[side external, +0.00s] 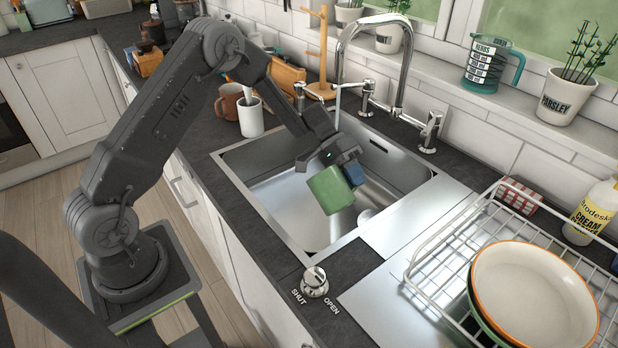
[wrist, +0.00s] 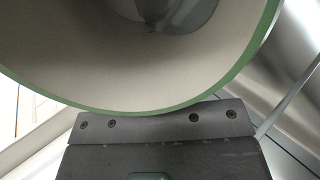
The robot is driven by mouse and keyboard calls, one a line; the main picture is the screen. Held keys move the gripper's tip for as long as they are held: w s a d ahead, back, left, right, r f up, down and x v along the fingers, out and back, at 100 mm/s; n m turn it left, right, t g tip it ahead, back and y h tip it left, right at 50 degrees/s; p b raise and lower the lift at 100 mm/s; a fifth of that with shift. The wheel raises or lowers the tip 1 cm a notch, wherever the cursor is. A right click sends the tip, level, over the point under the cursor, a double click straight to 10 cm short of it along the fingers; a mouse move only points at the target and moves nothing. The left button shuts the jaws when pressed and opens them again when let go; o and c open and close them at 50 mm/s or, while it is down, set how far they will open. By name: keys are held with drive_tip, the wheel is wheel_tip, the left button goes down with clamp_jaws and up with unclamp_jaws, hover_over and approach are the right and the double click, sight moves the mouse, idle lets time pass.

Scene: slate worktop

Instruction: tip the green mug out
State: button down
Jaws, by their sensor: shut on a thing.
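The green mug (side external: 331,190) is in my gripper (side external: 336,164), held tilted over the sink (side external: 290,215). My gripper is shut on it. A dark blue piece (side external: 351,173) shows against the mug's right side; I cannot tell if it is part of the gripper. In the wrist view the mug's green rim (wrist: 262,38) and cream inside fill the top, just beyond the gripper (wrist: 160,125). A grey patch with a darker shape shows deep inside the mug; I cannot tell what it is. No stream is visible below the mug.
The chrome tap (side external: 402,75) arches behind the sink. A white cup (side external: 251,117) and a brown mug (side external: 228,101) stand at its back left. A dish rack (side external: 437,254) with bowls (side external: 535,297) is at the right. A SHUT/OPEN knob (side external: 315,281) sits on the front worktop.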

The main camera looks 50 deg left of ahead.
drive_tip(key=shift+a+r+h, duration=0.1)
drive_tip(key=shift+r+h, duration=0.4)
drive_tip(key=shift+h, duration=0.45)
drive_tip(key=shift+a+r+h, duration=0.1)
drive_tip(key=shift+r+h, duration=0.35)
drive_tip(key=shift+h, duration=0.5)
idle(0.5)
drive_tip(key=shift+a+r+h, duration=0.4)
drive_tip(key=shift+a+h, duration=0.35)
drive_tip(key=shift+h, duration=0.15)
idle(0.5)
drive_tip(key=shift+a+r+n+h, duration=0.35)
drive_tip(key=shift+r+h, duration=0.1)
drive_tip(key=shift+h, duration=0.65)
idle(0.7)
